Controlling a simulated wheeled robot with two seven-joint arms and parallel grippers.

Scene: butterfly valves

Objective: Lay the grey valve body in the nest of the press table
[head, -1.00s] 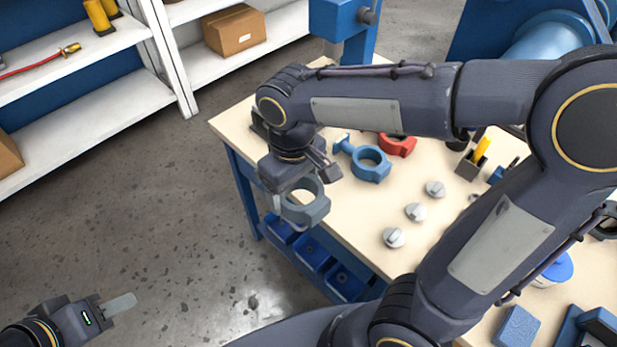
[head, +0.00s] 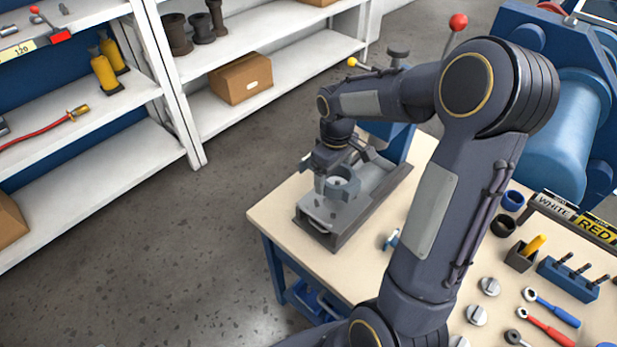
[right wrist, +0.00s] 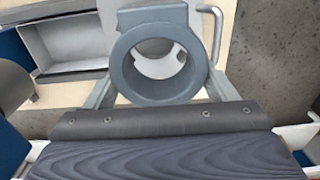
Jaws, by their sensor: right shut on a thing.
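The grey valve body (head: 345,187) is a thick ring held in my right gripper (head: 338,172) over the grey press table (head: 368,209). In the right wrist view the ring of the valve body (right wrist: 125,70) sits between the two fingers of my right gripper (right wrist: 158,78), and a pale round surface shows through its hole. I cannot tell whether the valve body touches the press table. The nest is mostly hidden under the valve body and gripper. My left gripper is out of view.
A blue piece (head: 391,240) lies beside my right arm. Grey round knobs (head: 490,286) and tools lie at the right. Shelves stand behind.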

